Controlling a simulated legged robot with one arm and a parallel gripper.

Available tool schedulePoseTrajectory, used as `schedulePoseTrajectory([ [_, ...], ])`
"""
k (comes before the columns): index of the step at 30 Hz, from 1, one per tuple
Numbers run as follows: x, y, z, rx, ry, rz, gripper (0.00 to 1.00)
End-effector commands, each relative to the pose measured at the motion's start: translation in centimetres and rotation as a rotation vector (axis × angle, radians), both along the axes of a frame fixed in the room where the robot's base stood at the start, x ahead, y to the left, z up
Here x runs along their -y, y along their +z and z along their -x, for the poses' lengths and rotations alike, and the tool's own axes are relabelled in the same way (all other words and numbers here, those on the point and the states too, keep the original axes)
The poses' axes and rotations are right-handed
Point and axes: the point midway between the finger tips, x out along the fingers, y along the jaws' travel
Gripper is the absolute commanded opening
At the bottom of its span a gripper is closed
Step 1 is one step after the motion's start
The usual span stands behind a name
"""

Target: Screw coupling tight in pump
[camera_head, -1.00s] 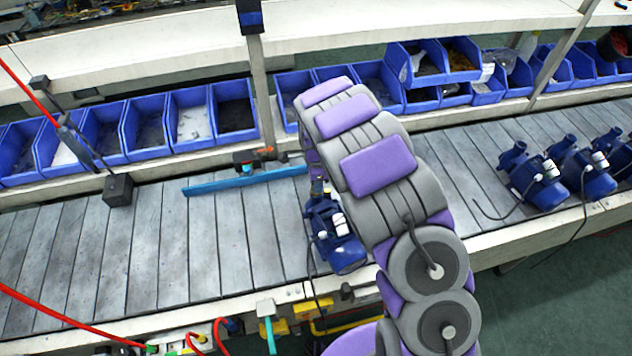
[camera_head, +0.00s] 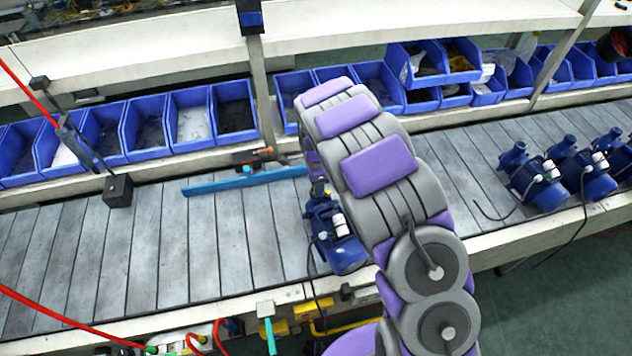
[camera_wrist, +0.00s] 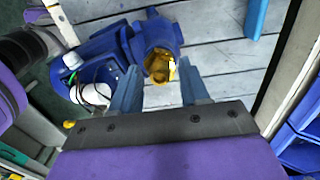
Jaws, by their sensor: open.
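The blue pump (camera_head: 338,246) stands on the slatted conveyor beside my arm in the head view. It also shows in the wrist view (camera_wrist: 100,60), with its port facing my gripper. The brass-yellow coupling (camera_wrist: 160,66) sits at the mouth of this port; how deep it is seated I cannot tell. My gripper (camera_wrist: 158,78) is open, with one blue-grey finger on each side of the coupling. A gap shows on the left; whether the right finger touches it is unclear.
A long blue bar (camera_head: 245,181) lies on the conveyor left of the pump, with a small dark and orange fixture (camera_head: 252,157) behind it. More blue pumps (camera_head: 536,178) stand to the right. Blue bins (camera_head: 147,126) line the back.

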Motion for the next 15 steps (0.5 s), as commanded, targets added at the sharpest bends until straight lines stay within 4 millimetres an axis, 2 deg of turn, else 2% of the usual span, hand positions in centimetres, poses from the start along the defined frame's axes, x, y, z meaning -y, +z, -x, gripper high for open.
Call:
schedulePoseTrajectory([
  [5, 0.01, 0.03, 0.01, 0.000, 0.139, -0.001, 0.45],
  [15, 0.01, 0.01, 0.01, -0.001, 0.169, -0.001, 0.45],
])
